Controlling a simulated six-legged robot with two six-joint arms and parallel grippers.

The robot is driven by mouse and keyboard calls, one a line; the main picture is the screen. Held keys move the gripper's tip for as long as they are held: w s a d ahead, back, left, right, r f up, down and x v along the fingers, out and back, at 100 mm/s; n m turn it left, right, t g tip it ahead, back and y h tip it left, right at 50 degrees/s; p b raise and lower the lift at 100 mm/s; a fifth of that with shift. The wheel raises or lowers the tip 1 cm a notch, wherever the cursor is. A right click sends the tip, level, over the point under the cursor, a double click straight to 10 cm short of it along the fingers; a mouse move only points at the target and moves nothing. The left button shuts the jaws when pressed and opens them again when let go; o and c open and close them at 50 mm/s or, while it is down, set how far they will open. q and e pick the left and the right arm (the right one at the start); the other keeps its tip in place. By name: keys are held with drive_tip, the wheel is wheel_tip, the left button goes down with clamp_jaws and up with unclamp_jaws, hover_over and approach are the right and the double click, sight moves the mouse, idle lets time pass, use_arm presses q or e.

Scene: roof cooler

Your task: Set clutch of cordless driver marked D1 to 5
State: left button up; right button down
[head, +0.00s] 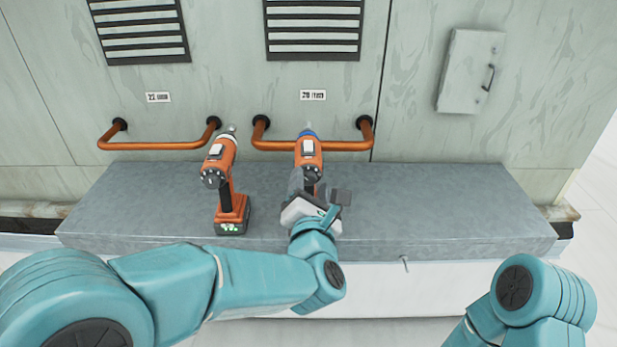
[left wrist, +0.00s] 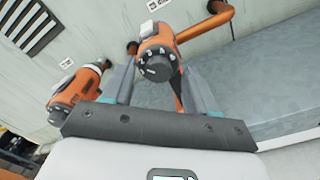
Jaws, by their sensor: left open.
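Two orange cordless drivers stand on the grey ledge (head: 420,205). The left driver (head: 227,190) stands upright on its battery, with green lights on its base. The right driver (head: 309,158) has a blue collar at its tip; its lower part is hidden behind my left gripper (head: 319,190). In the left wrist view the right driver's dark numbered dial (left wrist: 155,65) faces the camera between the open fingers of my left gripper (left wrist: 160,88). The left driver (left wrist: 75,95) is beside them, outside the fingers. No D1 mark is readable. My right gripper is out of view.
Two orange rails (head: 165,145) (head: 345,145) stick out of the wall just behind the drivers. Louvred vents (head: 314,28), small labels (head: 313,95) and a grey box with a handle (head: 470,70) are on the wall. The ledge's right half is clear.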

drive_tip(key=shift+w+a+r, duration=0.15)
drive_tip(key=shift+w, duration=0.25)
